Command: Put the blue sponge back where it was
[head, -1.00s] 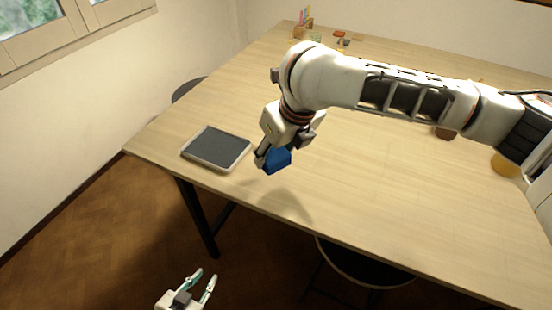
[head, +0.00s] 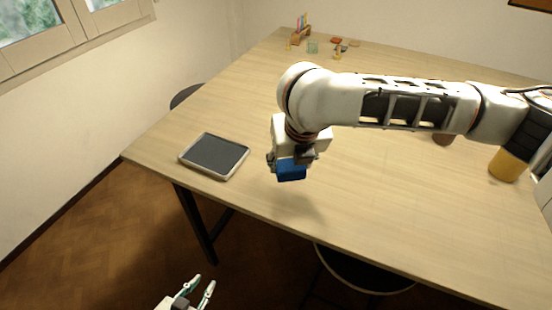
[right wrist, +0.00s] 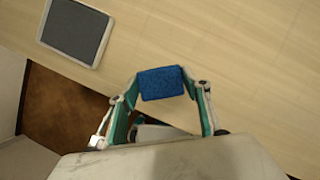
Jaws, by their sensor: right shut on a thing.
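The blue sponge (head: 291,170) is held by my right gripper (head: 290,164) above the near part of the table, right of the grey tray. In the right wrist view the sponge (right wrist: 161,83) sits between the two fingertips of the right gripper (right wrist: 160,86). A shadow lies on the table below it. My left gripper (head: 200,290) is low at the bottom of the head view, off the table's near edge, with its fingers apart and nothing between them.
A tray (head: 241,165) with a dark grey inside lies at the table's left edge; it also shows in the right wrist view (right wrist: 103,40). A yellow cup (head: 507,166) stands at the right. Small items and a coloured holder (head: 300,36) are at the far end. The table (head: 390,210) is clear near the sponge.

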